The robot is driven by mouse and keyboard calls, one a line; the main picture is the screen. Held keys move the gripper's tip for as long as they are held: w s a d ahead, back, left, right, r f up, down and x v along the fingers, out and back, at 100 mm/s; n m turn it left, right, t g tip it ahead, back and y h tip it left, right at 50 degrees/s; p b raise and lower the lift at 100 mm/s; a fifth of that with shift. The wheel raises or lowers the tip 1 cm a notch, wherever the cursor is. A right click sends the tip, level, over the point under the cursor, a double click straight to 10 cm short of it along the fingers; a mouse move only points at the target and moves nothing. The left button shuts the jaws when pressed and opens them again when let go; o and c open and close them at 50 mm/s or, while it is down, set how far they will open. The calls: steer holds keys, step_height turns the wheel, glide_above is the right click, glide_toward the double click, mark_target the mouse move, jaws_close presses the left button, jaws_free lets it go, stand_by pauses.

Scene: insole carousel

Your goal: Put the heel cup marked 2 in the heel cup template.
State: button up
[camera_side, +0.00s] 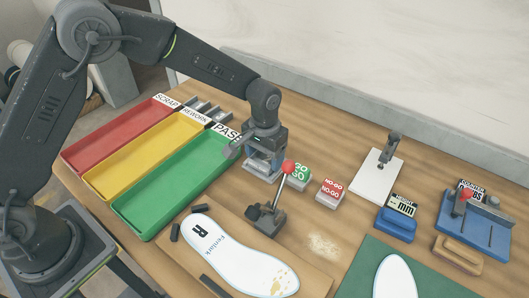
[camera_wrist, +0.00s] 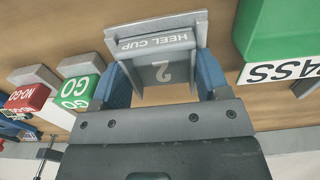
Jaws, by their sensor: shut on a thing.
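The heel cup marked 2 (camera_wrist: 164,73) is a grey piece between the blue fingers of my gripper (camera_wrist: 162,62) in the wrist view. My gripper is shut on it. The heel cup template (camera_wrist: 155,42), a grey block labelled HEEL CUP, lies directly at the cup. It also shows in the side view (camera_side: 261,173), under my gripper (camera_side: 263,161). The cup is at or in the template; my fingers hide its sides, and I cannot tell whether it is fully seated.
The green PASS tray (camera_side: 172,190) is left of my gripper. A toggle clamp with a red knob (camera_side: 288,167) stands close in front. The green GO block (camera_side: 299,173) and red NO-GO block (camera_side: 331,190) are to the right. An insole (camera_side: 235,255) lies in front.

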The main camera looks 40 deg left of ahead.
mark_target(264, 163)
steer(key=shift+f, duration=0.2)
steer(key=o, duration=0.9)
steer(key=shift+r, duration=0.1)
steer(key=s+a+r+t, duration=0.1)
steer(key=s+a+r, duration=0.1)
steer(key=r, duration=0.7)
steer(key=s+a+r, duration=0.2)
steer(key=r, duration=0.8)
steer(key=s+a+r+t, duration=0.1)
steer(key=s+a, duration=0.2)
steer(key=s, duration=0.4)
steer(key=s+a+r+t, duration=0.1)
steer(key=s+a+t, duration=0.1)
steer(key=s, duration=0.5)
steer(key=s+a+t, duration=0.1)
steer(key=s+a, duration=0.3)
steer(key=s, duration=0.3)
steer(key=shift+s+a+r+t, duration=0.1)
steer(key=shift+s+r+t, duration=0.2)
steer(key=shift+s+r, duration=0.1)
